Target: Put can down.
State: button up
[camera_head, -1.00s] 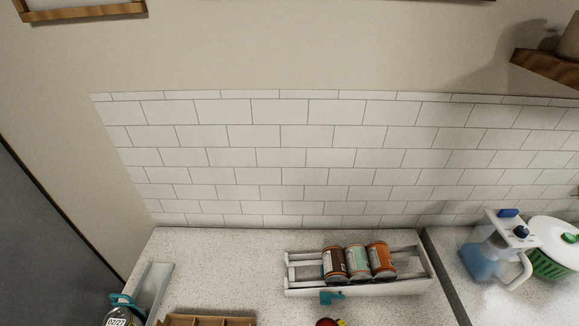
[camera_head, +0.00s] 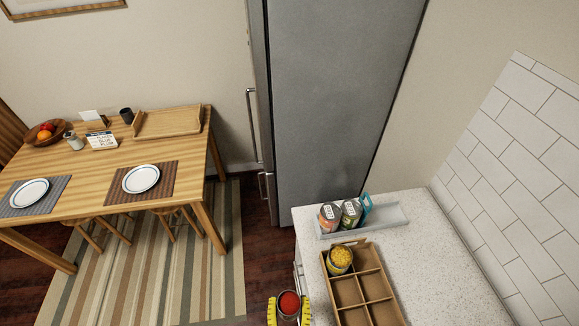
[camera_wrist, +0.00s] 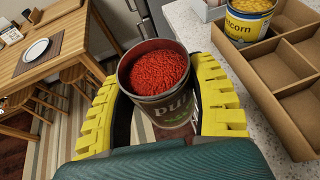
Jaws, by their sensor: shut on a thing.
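My gripper (camera_wrist: 165,100) has yellow ribbed fingers and is shut around an open-topped can (camera_wrist: 168,112) with red contents and a dark label partly reading "pul". The can is roughly upright. In the head view the held can (camera_head: 289,306) and my gripper (camera_head: 288,312) are at the bottom edge, just left of the counter in the picture. A brown divided box (camera_head: 376,272) stands on the counter to the right; it also shows in the wrist view (camera_wrist: 276,72). An open can of yellow corn (camera_head: 340,262) sits in its far left compartment.
The counter (camera_head: 440,270) right of the box is clear. A fridge (camera_head: 325,110) stands behind; a set dining table (camera_head: 85,165) is at left.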

aim_at(286, 296)
jog(key=shift+s+a+f, duration=0.2)
jog(key=shift+s+f, duration=0.05)
jog(key=shift+f, duration=0.4)
jog(key=r+p, duration=0.4)
jog(key=p, duration=0.1)
jog(key=w+r+p, duration=0.1)
jog(key=r+p, duration=0.3)
jog(key=p, duration=0.2)
jog(key=w+r+p, duration=0.1)
jog(key=r+p, duration=0.4)
jog(key=shift+p, duration=0.35)
jog(key=shift+s+a+f, duration=0.1)
jog(key=shift+f, duration=0.05)
